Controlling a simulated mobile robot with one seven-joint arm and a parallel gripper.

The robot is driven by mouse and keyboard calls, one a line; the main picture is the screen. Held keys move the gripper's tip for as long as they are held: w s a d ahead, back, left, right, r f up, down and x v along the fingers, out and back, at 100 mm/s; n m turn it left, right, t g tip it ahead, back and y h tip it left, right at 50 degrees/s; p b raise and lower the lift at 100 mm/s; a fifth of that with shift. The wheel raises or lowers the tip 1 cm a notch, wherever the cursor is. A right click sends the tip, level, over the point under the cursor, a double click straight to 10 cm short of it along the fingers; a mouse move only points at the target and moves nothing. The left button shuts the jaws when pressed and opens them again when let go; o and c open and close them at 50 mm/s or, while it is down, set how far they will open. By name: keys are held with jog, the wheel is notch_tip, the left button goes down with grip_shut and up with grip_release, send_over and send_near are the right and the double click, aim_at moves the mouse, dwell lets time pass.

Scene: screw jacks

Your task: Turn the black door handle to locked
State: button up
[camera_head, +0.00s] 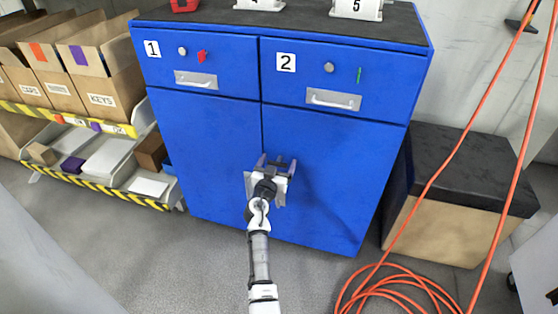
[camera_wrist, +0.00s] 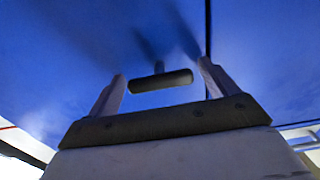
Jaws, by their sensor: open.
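The black door handle (camera_wrist: 160,80) is a short dark bar on the blue cabinet door, seen in the wrist view. It lies nearly level there, its right end slightly higher. My gripper (camera_wrist: 162,72) is open, with one finger to each side of the handle. Gaps show between the bar's ends and the fingers, so it is not gripped. In the head view my gripper (camera_head: 278,163) is in front of the lower doors near the middle seam, and the handle cannot be clearly made out behind it.
The blue cabinet (camera_head: 200,150) has two drawers, labelled 1 and 2, above the doors. An orange cable (camera_head: 440,180) hangs and coils on the floor at right, near a black-topped box (camera_head: 450,225). A shelf (camera_head: 110,185) with cardboard bins stands at left.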

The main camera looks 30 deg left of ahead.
jog(key=c, duration=1)
jog(key=shift+n, duration=0.3)
jog(key=n+b, duration=0.2)
jog(key=n, duration=0.1)
jog(key=n+b, duration=0.1)
jog(key=n, duration=0.4)
jog(key=shift+a, duration=0.1)
jog(key=n, duration=0.4)
jog(key=shift+a+r, duration=0.1)
jog(key=n+p, duration=0.1)
jog(key=n, duration=0.4)
jog(key=shift+a+n, duration=0.1)
jog(key=shift+n, duration=0.3)
